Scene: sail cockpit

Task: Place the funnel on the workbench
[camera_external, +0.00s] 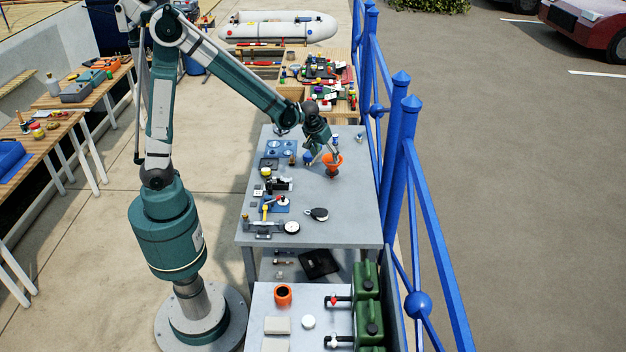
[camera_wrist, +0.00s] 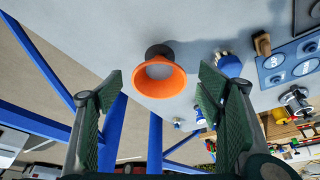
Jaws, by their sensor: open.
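The orange funnel (camera_external: 333,160) stands on the grey workbench (camera_external: 345,220), near its right edge by the blue railing. In the wrist view the funnel (camera_wrist: 160,80) shows its wide orange mouth and a dark part behind it, in front of the gap between the fingers. My gripper (camera_external: 322,154) is at the funnel's upper left in the outside view. In the wrist view its two green fingers (camera_wrist: 155,100) are wide apart with nothing between them. I cannot tell whether a finger touches the funnel.
A blue tray with round recesses (camera_external: 281,148) and a small blue item (camera_external: 308,157) are left of the funnel. A black pulley-like part (camera_external: 317,214) and tools lie nearer the front. The blue railing (camera_external: 398,150) runs along the bench's right side. The bench's right front is clear.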

